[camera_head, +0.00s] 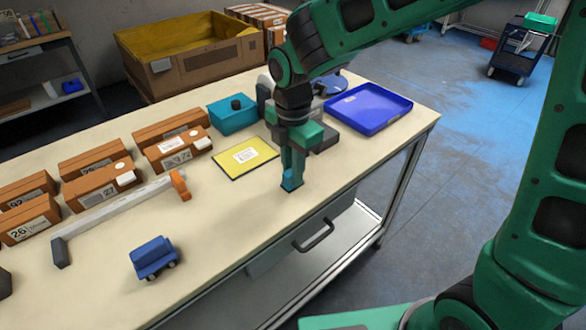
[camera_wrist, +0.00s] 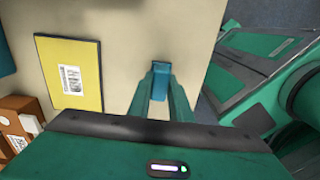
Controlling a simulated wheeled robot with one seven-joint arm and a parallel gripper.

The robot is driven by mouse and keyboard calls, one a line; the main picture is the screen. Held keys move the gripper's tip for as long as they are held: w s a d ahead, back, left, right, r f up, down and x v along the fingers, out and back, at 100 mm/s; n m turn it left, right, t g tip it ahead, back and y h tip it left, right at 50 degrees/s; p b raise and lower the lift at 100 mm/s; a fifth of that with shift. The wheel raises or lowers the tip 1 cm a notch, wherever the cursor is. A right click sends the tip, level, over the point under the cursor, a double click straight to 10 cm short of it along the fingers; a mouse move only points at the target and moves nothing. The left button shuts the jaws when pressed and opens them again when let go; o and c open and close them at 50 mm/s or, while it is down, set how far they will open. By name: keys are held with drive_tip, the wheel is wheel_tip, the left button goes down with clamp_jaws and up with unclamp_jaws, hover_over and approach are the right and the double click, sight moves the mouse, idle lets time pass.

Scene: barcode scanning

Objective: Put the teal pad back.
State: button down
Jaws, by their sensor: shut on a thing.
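The teal pad (camera_head: 291,184) is a small teal block, low between my gripper's fingertips near the front edge of the table. My gripper (camera_head: 292,174) points down and is shut on it. In the wrist view the pad (camera_wrist: 161,69) shows between the two green fingers (camera_wrist: 160,85). The pad is at or just above the tabletop; I cannot tell whether it touches. Part of it is hidden by the fingers.
A yellow labelled sheet (camera_head: 246,156) lies left of my gripper. Behind are a teal box (camera_head: 231,115) and a blue tray (camera_head: 352,112). Orange labelled boxes (camera_head: 100,187) and a blue toy truck (camera_head: 153,256) are at left. The tabletop between truck and gripper is clear.

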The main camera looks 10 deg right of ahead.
drive_tip(key=c, duration=1.6)
unclamp_jaws()
drive_tip(key=shift+f, duration=0.1)
wheel_tip(320, 180, up, 12)
drive_tip(key=shift+r, duration=0.15)
drive_tip(key=s+d+f+m, duration=0.1)
drive_tip(key=s+d+m, duration=0.2)
drive_tip(key=d+m, duration=0.7)
drive_tip(key=s+d+f+m, duration=0.1)
drive_tip(key=s+d+m, duration=0.35)
drive_tip(key=d, duration=0.95)
drive_tip(key=s+d+f+m, duration=0.1)
drive_tip(key=s+d+m, duration=0.2)
drive_tip(key=s+m, duration=0.1)
drive_tip(key=s+d+f+m, duration=0.2)
drive_tip(key=s+d+m, duration=0.2)
drive_tip(key=m, duration=0.3)
drive_tip(key=s+d+f+m, duration=0.1)
drive_tip(key=s+d+m, duration=0.3)
drive_tip(key=s+m, duration=0.1)
drive_tip(key=shift+s+d+f+m, duration=0.2)
drive_tip(key=shift+f+m, duration=0.15)
